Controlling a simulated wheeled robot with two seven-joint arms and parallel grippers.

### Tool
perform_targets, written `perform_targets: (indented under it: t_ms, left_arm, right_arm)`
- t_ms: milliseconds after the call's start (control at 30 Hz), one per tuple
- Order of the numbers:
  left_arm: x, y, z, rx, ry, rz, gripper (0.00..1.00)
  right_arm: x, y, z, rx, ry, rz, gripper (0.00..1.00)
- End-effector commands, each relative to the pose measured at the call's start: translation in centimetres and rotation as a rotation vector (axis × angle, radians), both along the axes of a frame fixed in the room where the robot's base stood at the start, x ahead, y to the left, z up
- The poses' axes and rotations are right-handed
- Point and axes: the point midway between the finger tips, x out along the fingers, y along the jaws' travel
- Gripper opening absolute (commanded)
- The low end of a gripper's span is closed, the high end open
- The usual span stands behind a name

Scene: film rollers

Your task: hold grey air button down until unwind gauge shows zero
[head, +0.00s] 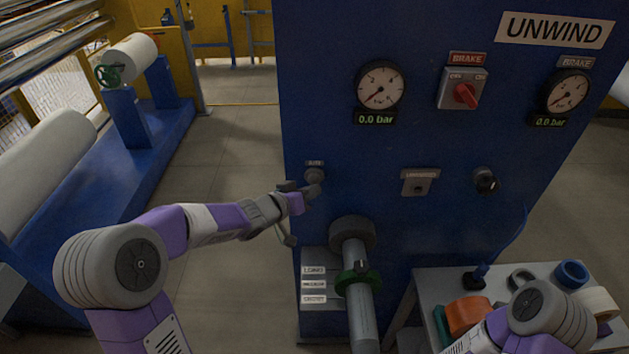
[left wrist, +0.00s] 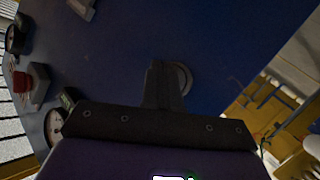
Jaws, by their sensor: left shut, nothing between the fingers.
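The grey air button (head: 314,174) sits under a small label on the left of the blue panel. My left gripper (head: 313,190) is shut and empty, its tips at the button's lower edge. In the left wrist view the shut fingers (left wrist: 163,75) partly cover the round grey button (left wrist: 184,78). I cannot tell whether they touch it or how far it is pressed. The left gauge (head: 380,85) and the right gauge (head: 567,92) both read 0.0 bar, below and beside the UNWIND sign (head: 555,30). My right gripper is out of view.
A red brake switch (head: 464,92) sits between the gauges. A keyed plate (head: 420,183) and a black knob (head: 486,181) are lower. A grey pipe (head: 358,290) with a green collar stands below the button. A table (head: 432,287) with tape rolls is at lower right.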

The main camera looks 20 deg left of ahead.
Motion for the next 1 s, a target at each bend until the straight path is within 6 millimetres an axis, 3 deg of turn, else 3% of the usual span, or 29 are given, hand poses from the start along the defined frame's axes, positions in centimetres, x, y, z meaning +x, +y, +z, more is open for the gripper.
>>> perform_targets:
  t_ms: [500,1000]
  left_arm:
    - [-4.4,-1.3,-0.1,0.0,0.0,-0.001,0.0]
    - [-4.7,-1.4,0.0,0.0,0.0,-0.001,0.0]
  right_arm:
    - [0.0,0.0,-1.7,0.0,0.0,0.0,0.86]
    - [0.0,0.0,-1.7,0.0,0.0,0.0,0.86]
